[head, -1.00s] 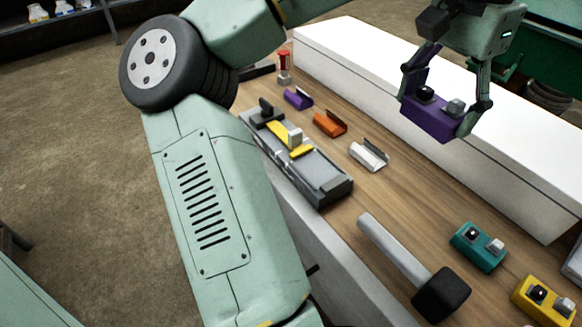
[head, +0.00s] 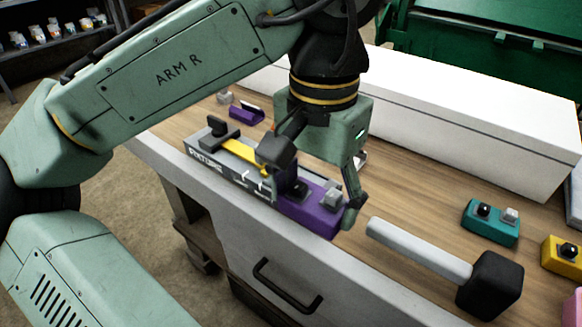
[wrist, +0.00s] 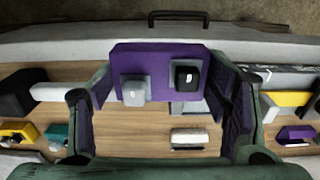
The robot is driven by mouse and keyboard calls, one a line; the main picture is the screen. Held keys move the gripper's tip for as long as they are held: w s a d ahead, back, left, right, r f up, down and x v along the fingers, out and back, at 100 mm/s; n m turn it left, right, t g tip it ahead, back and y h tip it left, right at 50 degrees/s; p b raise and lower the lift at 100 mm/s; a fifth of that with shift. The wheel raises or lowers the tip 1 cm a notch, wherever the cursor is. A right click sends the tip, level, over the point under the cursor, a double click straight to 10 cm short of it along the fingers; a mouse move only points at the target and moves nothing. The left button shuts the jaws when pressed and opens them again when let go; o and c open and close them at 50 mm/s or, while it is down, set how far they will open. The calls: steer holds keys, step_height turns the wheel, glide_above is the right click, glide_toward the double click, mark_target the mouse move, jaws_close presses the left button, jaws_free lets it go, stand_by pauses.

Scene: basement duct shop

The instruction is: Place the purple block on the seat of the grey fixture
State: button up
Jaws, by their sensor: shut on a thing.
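The purple block (head: 318,215) carries a black knob and a grey knob on top. My gripper (head: 312,200) is shut on it, with one finger at each end. The block also shows between the fingers in the wrist view (wrist: 160,80). The grey fixture (head: 205,165) lies on the bench with a yellow bar (head: 243,153) and a black knob on it. In the head view the block overlaps the fixture's right end and hides the seat. I cannot tell whether the block touches the fixture. A grey part shows under the block in the wrist view.
A hammer (head: 420,250) lies right of the block. A teal block (head: 490,222) and a yellow block (head: 566,258) stand farther right. A purple bracket (head: 246,115) is behind the fixture; a white bracket (wrist: 190,138) shows in the wrist view. A long white box (head: 480,125) lines the back.

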steer(key=w, duration=0.3)
steer(key=w+a+p, duration=0.1)
steer(key=w, duration=0.3)
steer(key=w+a+f, duration=0.1)
steer(key=w, duration=0.2)
steer(key=shift+w+a, duration=0.15)
steer(key=shift+w, duration=0.25)
steer(key=shift+w+f, duration=0.15)
steer(key=shift+f, duration=0.2)
steer(key=shift+f+p, duration=0.3)
steer(key=shift+f, duration=1.15)
steer(key=shift+f, duration=0.2)
steer(key=o, duration=1.2)
steer(key=shift+o, duration=0.2)
step_height(320, 180, up, 12)
steer(key=shift+r+p, duration=0.25)
steer(key=shift+p, duration=0.05)
